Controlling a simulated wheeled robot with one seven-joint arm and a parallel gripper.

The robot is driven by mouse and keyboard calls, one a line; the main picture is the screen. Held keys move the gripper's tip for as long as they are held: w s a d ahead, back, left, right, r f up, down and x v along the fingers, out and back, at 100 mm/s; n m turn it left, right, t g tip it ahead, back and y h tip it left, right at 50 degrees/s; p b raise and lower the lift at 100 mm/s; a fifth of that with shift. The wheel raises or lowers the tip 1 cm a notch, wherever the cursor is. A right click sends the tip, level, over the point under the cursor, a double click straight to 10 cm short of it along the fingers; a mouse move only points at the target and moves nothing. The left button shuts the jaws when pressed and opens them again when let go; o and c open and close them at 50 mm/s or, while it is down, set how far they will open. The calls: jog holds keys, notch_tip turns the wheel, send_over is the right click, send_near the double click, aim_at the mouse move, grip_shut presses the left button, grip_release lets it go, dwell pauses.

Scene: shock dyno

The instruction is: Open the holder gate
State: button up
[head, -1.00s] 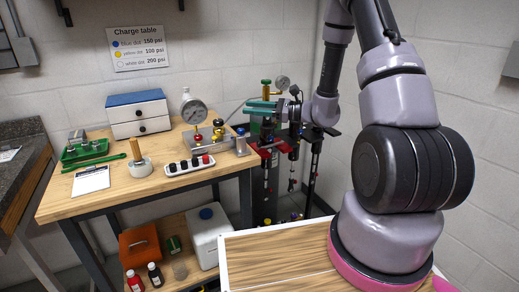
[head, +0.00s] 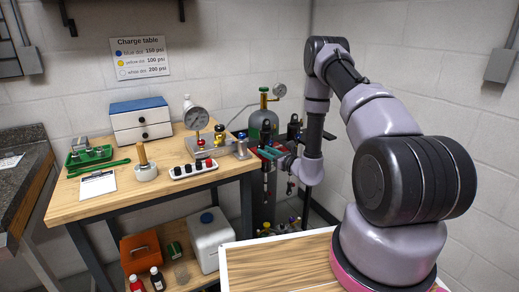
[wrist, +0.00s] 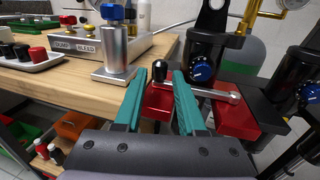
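In the wrist view, a red holder (wrist: 158,103) stands beyond my fingers, with a metal gate bar (wrist: 205,91) running across it to the right. A black knob (wrist: 160,57) rises from the bar's left end. My gripper (wrist: 169,74) has two teal fingers, parallel and apart, pointing at the knob end. The knob shows just beyond the gap between the fingertips; I cannot tell whether they touch it. A black shock with a blue dial (wrist: 203,69) stands behind the bar. In the head view, my gripper (head: 276,154) is low beside the holder; the gate is too small to make out there.
The wooden bench (head: 215,176) lies left of my gripper, with a silver cylindrical fitting (wrist: 115,50) near its corner. A gauge block (head: 203,146) is on the bench. A green gas cylinder (head: 263,122) stands behind. A second shock (wrist: 304,92) hangs to the right.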

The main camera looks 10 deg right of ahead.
jog(key=shift+x, duration=2.15)
grip_shut()
